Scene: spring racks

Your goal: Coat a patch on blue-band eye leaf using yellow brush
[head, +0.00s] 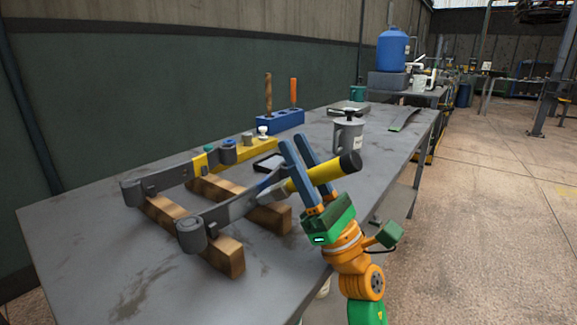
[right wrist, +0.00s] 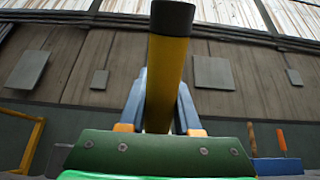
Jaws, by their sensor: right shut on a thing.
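My right gripper (head: 294,140) is shut on the yellow brush (head: 318,172), whose black handle end points up and right. In the right wrist view the brush (right wrist: 166,85) stands between the two blue fingers. The brush's pale lower part (head: 272,190) is beside the near leaf; I cannot tell whether it touches. The blue-band eye leaf (head: 228,209) is a grey strip with a rolled eye at its near left end and a blue band near its right end, partly hidden by the brush. A second eye leaf (head: 160,181) with a yellow band lies behind it. My left gripper is not in view.
Both leaves rest across two wooden blocks (head: 229,259). Behind are a yellow rack (head: 258,147) with small pots, a black tray (head: 270,161), and a blue holder (head: 280,122) with brown and orange handles. A grey lidded pot (head: 348,137) stands to the right. The table's front left is clear.

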